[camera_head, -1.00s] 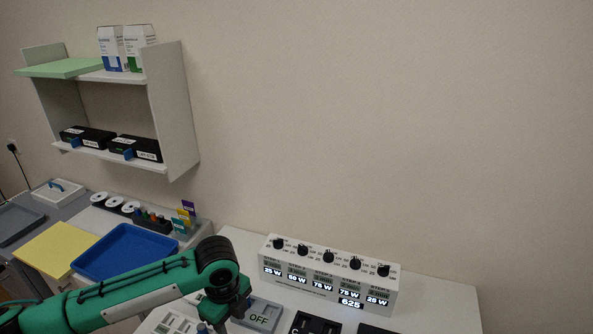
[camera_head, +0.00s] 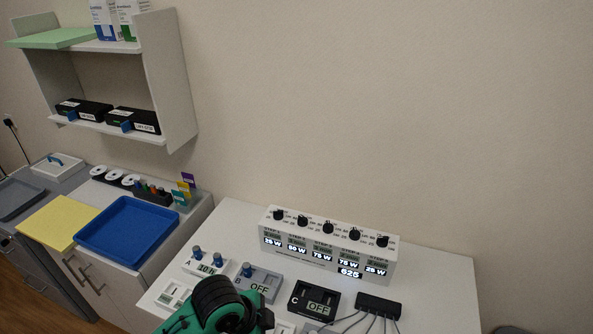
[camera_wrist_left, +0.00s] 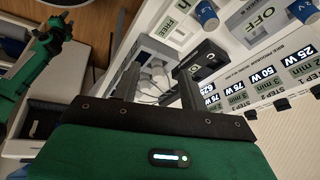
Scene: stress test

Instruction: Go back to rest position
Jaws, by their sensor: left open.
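My left arm (camera_head: 216,305), green with black joints, comes in at the bottom of the head view, in front of the table. Its gripper is not seen there. In the left wrist view my left gripper (camera_wrist_left: 158,82) shows two dark fingers standing apart, with nothing seen held between them. Beyond the fingers are a pale device and dark shapes on the table that I cannot make out clearly. A green arm part of mine shows at the left of the wrist view.
The white table (camera_head: 437,299) carries a controller box (camera_head: 328,246) with several knobs, device B (camera_head: 258,284), device C (camera_head: 314,302) and a black cable block (camera_head: 378,305). A blue tray (camera_head: 127,232) and yellow sheet (camera_head: 57,223) lie left. A shelf (camera_head: 167,80) hangs on the wall.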

